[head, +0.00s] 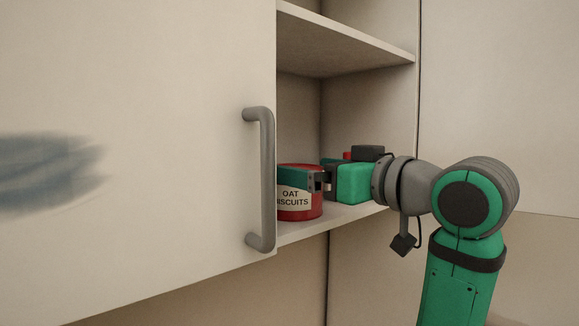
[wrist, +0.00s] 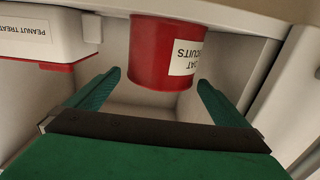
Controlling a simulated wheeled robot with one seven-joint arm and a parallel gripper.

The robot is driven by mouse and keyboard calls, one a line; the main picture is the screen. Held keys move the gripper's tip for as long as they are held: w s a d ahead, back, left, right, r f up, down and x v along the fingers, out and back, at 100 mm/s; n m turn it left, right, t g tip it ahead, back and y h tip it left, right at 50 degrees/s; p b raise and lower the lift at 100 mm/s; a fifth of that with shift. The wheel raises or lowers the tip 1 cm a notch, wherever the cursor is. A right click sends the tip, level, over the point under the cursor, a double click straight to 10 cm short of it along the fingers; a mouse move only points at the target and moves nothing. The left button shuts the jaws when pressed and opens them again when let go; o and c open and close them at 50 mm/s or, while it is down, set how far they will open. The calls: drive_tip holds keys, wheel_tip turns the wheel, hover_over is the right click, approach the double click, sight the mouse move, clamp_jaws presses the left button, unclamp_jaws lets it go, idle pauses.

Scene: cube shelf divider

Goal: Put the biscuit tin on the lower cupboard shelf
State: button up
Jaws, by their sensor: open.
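The biscuit tin (head: 300,205) is red with a white label reading "OAT BISCUITS". It stands upright on the lower cupboard shelf (head: 352,215), its left part hidden by the cupboard door in the head view. In the wrist view the tin (wrist: 160,50) appears upside down. My gripper (head: 310,180) reaches in from the right at the height of the tin's upper part. In the wrist view my gripper (wrist: 159,80) is open, with one finger towards each side of the tin and a visible gap on the left.
A white box (wrist: 45,35) with a red lid, marked "PEANUT TREAT", stands to the left in the wrist view. The cupboard door (head: 140,120) with its grey handle (head: 267,180) covers the left of the head view. An upper shelf (head: 340,45) lies above my gripper.

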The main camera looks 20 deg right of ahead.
drive_tip(key=shift+v, duration=2.25)
